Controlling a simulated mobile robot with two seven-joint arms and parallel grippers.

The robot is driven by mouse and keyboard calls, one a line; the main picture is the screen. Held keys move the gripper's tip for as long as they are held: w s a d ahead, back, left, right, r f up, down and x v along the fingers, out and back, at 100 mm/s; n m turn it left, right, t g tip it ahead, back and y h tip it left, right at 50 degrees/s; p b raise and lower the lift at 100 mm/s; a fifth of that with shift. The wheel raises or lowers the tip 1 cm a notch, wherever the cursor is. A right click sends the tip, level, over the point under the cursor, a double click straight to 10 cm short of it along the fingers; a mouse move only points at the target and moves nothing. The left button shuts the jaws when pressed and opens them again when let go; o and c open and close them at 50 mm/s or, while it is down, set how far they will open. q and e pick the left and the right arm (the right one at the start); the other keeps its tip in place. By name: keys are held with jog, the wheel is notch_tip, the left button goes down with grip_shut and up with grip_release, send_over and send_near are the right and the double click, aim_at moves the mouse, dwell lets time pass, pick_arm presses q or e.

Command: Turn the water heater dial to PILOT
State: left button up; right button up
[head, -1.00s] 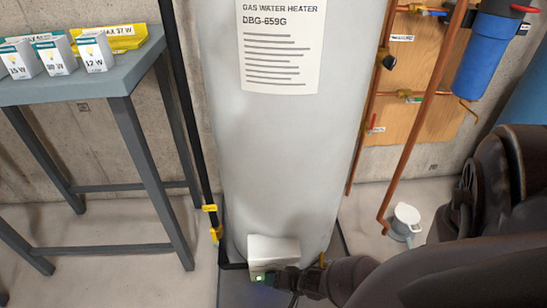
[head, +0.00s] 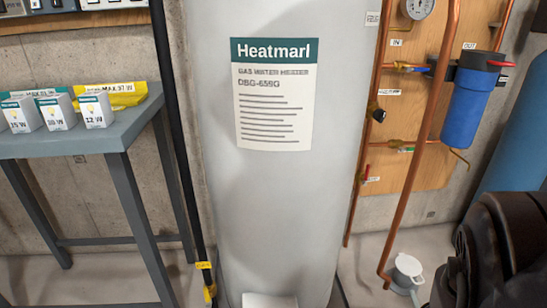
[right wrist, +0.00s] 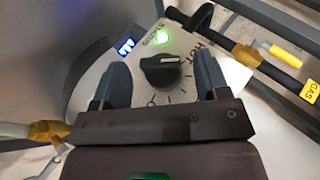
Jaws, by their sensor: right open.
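The grey water heater (head: 275,195) stands in the middle of the head view. Only the top of its white control box (head: 270,300) shows there, at the bottom edge. In the right wrist view, the black dial (right wrist: 160,72) sits on the box's white face (right wrist: 228,70). A pale pointer line marks the dial's upper part, and the word HOT is printed to its upper right. A PILOT mark cannot be read. My right gripper (right wrist: 162,78) is open, with one finger on each side of the dial; contact cannot be told. My left gripper is out of view.
A lit green status light (right wrist: 162,37) and a blue display (right wrist: 126,46) are near the dial. A black gas pipe (right wrist: 270,65) with a yellow-handled valve (right wrist: 285,55) runs close by. A grey table (head: 80,128) with bulb boxes stands left, copper pipes (head: 423,150) right.

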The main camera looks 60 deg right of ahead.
pick_arm(q)
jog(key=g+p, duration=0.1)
jog(key=p, duration=0.1)
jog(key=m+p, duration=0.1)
jog(key=p, duration=0.1)
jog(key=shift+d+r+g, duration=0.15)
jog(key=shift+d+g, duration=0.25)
pick_arm(e)
jog(key=v, duration=1)
jog(key=shift+s+r, duration=0.2)
jog(key=shift+s, duration=0.05)
